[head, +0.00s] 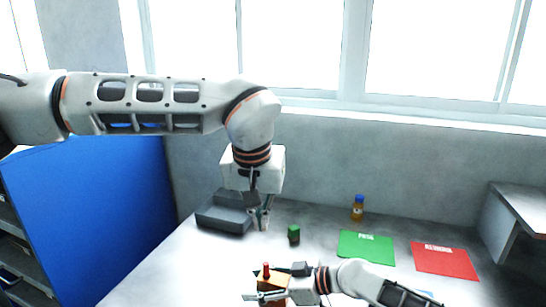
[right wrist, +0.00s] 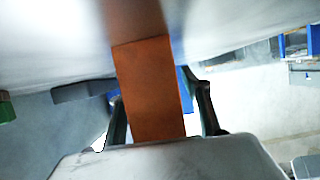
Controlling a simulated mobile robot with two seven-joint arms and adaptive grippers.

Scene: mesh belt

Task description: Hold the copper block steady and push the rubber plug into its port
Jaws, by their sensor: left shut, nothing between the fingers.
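The copper block (head: 273,283) is an orange box near the front of the table; in the right wrist view it shows as a copper-brown face (right wrist: 151,90). The red rubber plug (head: 266,271) stands upright at the top of the block; I cannot tell how deep it sits, and the port is hidden. My right gripper (head: 262,285) has one finger on each side of the block, and the fingertips (right wrist: 158,88) appear to press on it. My left gripper (head: 264,222) is shut and empty, pointing down behind and above the block, apart from the plug.
A dark grey tray-like object (head: 223,219) lies beside my left gripper. An amber bottle (head: 358,209) stands at the back, with green (head: 366,248) and red (head: 444,261) mats nearby. A blue panel (head: 90,215) rises left.

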